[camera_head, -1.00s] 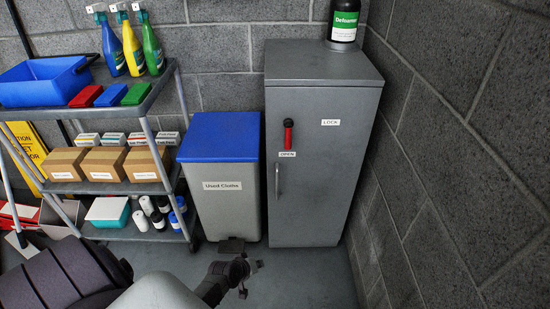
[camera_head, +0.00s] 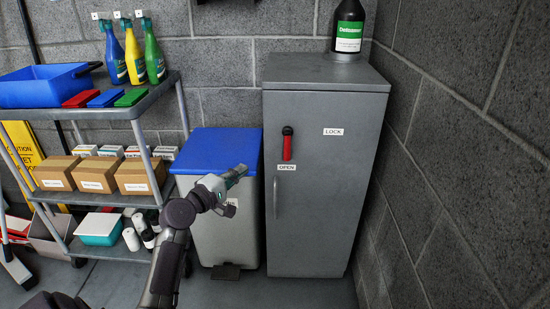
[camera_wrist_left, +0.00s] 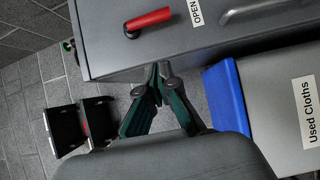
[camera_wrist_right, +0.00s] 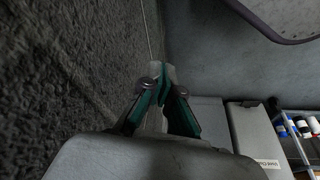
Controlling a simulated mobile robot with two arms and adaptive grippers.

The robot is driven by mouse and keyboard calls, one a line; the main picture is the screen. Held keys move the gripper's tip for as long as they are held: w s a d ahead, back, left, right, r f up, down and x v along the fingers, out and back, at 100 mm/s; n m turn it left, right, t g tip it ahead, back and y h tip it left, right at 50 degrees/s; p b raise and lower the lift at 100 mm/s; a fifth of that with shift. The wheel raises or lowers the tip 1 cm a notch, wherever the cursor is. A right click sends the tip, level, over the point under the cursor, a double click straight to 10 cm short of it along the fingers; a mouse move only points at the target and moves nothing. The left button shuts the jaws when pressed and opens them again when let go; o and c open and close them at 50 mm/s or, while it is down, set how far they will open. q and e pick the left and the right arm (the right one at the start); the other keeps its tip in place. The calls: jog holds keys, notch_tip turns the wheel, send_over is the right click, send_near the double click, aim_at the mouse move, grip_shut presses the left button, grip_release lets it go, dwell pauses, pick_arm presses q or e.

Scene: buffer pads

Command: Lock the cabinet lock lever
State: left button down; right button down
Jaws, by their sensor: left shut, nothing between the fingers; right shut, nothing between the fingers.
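The grey cabinet (camera_head: 325,210) stands against the back wall with its door shut. Its red lock lever (camera_head: 287,145) hangs down from a black pivot, pointing at the OPEN label (camera_head: 287,168). The LOCK label (camera_head: 333,132) is to the right of the pivot. In the left wrist view the lever (camera_wrist_left: 150,21) and the OPEN label (camera_wrist_left: 196,12) show at the top. My left gripper (camera_head: 241,172) is shut and empty, in front of the blue-lidded bin and left of the lever, apart from it. My right gripper (camera_wrist_right: 157,72) is shut and empty beside a rough grey wall.
The Used Cloths bin (camera_head: 222,242) with a blue lid stands left of the cabinet. A shelf cart (camera_head: 150,110) with spray bottles, boxes and a blue tub is further left. A dark bottle (camera_head: 348,27) stands on the cabinet. The side wall (camera_head: 460,150) is close on the right.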

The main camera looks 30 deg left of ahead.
aim_at(287, 145)
pick_arm(q)
jog(key=shift+w, duration=0.1)
